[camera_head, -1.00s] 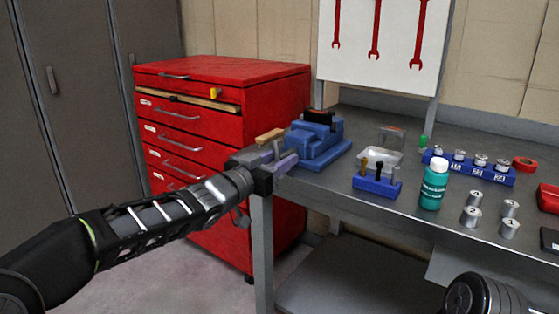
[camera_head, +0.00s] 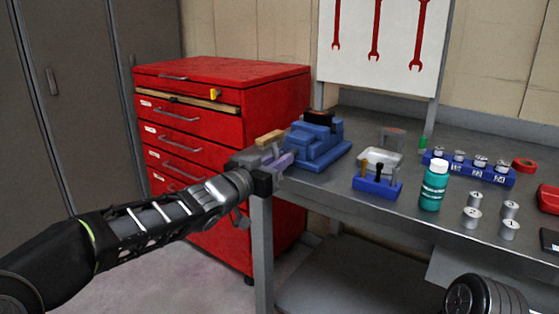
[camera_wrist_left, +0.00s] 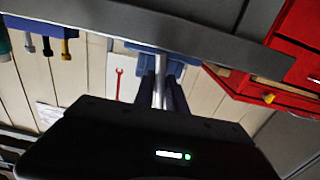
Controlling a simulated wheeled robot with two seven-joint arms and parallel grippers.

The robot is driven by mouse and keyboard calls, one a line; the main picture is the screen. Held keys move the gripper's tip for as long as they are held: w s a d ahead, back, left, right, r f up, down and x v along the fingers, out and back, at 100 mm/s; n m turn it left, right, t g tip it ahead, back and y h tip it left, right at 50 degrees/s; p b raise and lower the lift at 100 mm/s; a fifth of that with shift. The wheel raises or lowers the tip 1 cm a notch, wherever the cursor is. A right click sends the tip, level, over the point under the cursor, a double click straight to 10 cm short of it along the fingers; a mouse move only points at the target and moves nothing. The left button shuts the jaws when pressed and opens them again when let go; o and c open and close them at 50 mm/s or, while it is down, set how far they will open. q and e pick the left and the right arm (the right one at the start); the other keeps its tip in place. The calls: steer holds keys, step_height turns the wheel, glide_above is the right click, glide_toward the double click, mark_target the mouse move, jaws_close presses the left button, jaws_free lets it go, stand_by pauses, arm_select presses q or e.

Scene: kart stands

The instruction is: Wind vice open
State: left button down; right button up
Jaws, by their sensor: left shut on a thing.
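The blue vice (camera_head: 318,145) stands on the near left corner of the workbench, with dark jaws at its top. My left gripper (camera_head: 279,160) is at the vice's front left side, past the bench corner, shut on the vice handle. In the left wrist view, a silver bar of the handle (camera_wrist_left: 159,92) shows between the dark fingers, with blue vice parts beyond. A tan piece (camera_head: 270,137) shows just above the fingers. The gripper hides part of the handle. I cannot tell how wide the jaws are. My right gripper is out of view.
On the grey workbench (camera_head: 330,191) are a blue tool holder (camera_head: 377,187), a green bottle (camera_head: 433,186), several metal cylinders and a blue rack (camera_head: 480,172). A red drawer cabinet (camera_head: 222,75) stands behind my left arm, one drawer slightly open. The floor at left is clear.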

arm_select(q)
steer(key=shift+m, duration=0.5)
steer(key=m+b, duration=0.1)
steer(key=m, duration=0.3)
steer(key=m+b, duration=0.2)
steer(key=m, duration=0.3)
steer(key=shift+m, duration=0.4)
steer(key=m+b, duration=0.2)
steer(key=m, duration=0.3)
steer(key=shift+f, duration=0.1)
steer(key=m+b, duration=0.1)
steer(key=m, duration=0.3)
steer(key=shift+m, duration=0.3)
steer(key=c, duration=1.4)
jaws_free()
steer(key=shift+o, duration=0.2)
steer(key=shift+a, duration=0.1)
